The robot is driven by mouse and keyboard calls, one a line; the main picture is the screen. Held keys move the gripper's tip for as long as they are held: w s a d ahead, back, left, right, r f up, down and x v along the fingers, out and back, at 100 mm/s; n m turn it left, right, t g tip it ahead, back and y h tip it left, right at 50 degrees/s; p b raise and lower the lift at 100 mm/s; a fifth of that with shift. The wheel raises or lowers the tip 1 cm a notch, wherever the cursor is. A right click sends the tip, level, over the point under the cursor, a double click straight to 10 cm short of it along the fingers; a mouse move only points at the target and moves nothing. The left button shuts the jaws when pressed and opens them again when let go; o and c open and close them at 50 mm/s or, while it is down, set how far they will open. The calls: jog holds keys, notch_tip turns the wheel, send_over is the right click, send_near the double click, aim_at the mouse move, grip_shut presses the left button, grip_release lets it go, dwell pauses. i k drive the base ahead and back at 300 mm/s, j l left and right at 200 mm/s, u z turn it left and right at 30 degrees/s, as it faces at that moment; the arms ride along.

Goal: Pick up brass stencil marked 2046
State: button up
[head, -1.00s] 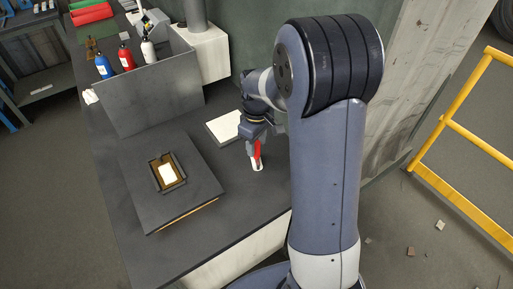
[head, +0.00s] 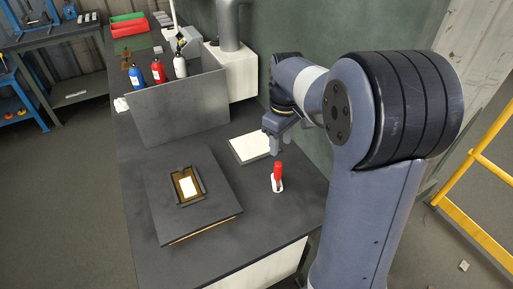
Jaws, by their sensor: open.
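Small brass-coloured plates lie at the far end of the bench, left of the bottles, one nearer (head: 137,77) and one behind it (head: 126,58). They look like stencils, but no marking is readable at this size. My gripper (head: 276,150) points down above the near right part of the bench, beside a white pad. It is open, and I see nothing held in it. The gripper is far from the brass plates.
A grey upright panel (head: 180,108) stands between the near bench and the blue (head: 135,77), red (head: 158,71) and white (head: 180,65) bottles. A dark board (head: 215,195) carries a framed white card (head: 187,187). A white pad (head: 250,147) lies by the wall.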

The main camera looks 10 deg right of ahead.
aim_at(188, 187)
jog(key=i+u, duration=0.2)
jog(key=u, duration=0.8)
